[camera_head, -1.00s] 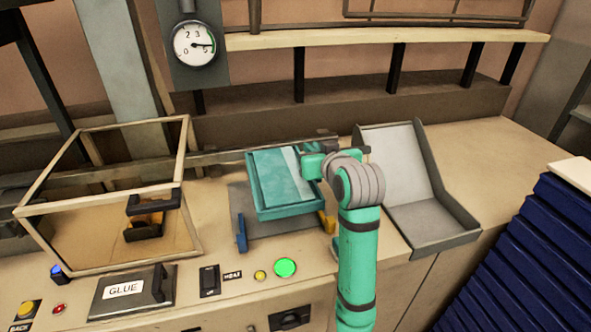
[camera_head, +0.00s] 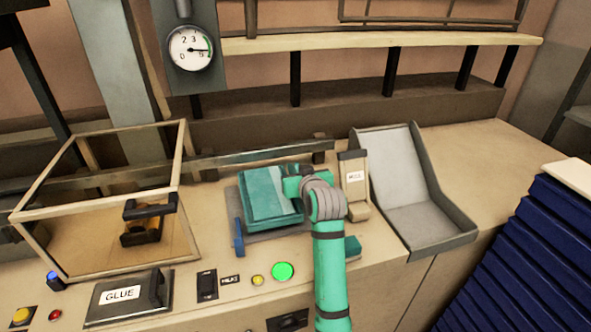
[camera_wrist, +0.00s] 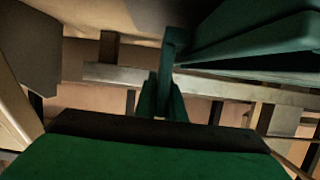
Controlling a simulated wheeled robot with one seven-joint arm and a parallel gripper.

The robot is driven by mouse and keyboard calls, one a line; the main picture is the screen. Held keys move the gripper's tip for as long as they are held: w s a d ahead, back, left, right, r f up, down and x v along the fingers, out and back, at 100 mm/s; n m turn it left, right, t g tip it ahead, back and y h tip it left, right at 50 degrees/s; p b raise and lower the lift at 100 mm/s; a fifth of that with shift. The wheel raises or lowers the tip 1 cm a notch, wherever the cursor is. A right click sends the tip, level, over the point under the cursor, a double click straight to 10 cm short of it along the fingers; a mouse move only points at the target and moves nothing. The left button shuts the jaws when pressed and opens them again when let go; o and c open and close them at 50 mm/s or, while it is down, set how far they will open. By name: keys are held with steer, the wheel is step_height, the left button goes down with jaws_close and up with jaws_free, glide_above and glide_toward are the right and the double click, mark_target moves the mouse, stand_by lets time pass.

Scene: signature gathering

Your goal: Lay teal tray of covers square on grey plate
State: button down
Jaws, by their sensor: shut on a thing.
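The teal tray (camera_head: 275,221) of covers is in the middle of the bench in the head view, over the grey plate (camera_head: 233,205). A strip of plate shows along the tray's left and front sides. The tray looks low and roughly in line with the plate; I cannot tell whether it touches. My gripper (camera_head: 293,186) is shut on the tray's right side. In the wrist view, my fingers (camera_wrist: 163,98) meet the dark teal tray (camera_wrist: 255,35) at upper right. My arm hides the plate's right side.
A blue stop (camera_head: 239,238) stands at the plate's front left. A rail (camera_head: 245,157) runs behind. A tan labelled holder (camera_head: 354,185) and a grey sloped bin (camera_head: 410,185) stand right.

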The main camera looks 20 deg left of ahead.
steer(key=shift+f, duration=0.6)
steer(key=c, duration=1.8)
jaws_free()
steer(key=shift+f, duration=0.15)
steer(key=shift+c, duration=0.2)
steer(key=shift+f, duration=0.1)
steer(key=shift+r, duration=0.55)
steer(key=v, duration=1.2)
steer(key=shift+r, duration=0.4)
